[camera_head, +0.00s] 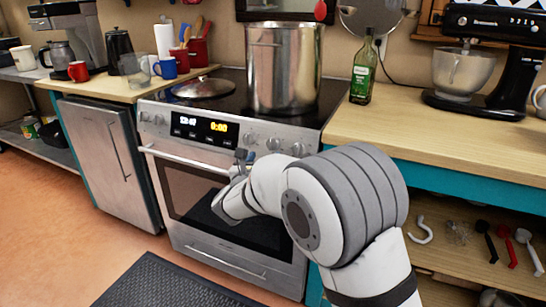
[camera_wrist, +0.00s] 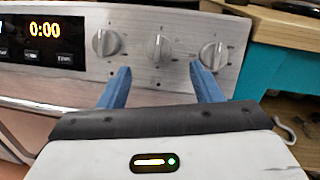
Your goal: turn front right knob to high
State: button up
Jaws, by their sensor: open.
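The stove (camera_head: 185,240) has a steel front panel with knobs. In the wrist view three round silver knobs stand in a row: a left knob (camera_wrist: 106,42), a middle knob (camera_wrist: 160,47) and a right knob (camera_wrist: 213,55). Their markings are too small to read, so I cannot tell which is the front right one. My gripper (camera_wrist: 160,67) is open and empty, its blue fingers pointing at the panel. The middle knob lies just above the gap between the fingertips; the right knob is above the right finger. In the head view my gripper (camera_head: 242,157) is in front of the panel.
A large steel pot (camera_head: 283,70) and a lid (camera_head: 203,88) sit on the cooktop. A green bottle (camera_head: 362,75) stands on the wooden counter (camera_head: 400,125) to the right. The clock display (camera_wrist: 43,30) is left of the knobs. A dark mat (camera_head: 165,285) lies on the floor.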

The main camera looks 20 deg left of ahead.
aim_at(271, 146)
jog(key=w, duration=0.7)
jog(key=shift+w+a+b, duration=0.2)
jog(key=shift+w+b, duration=0.1)
jog(key=shift+b, duration=0.05)
jog(key=shift+c, duration=0.5)
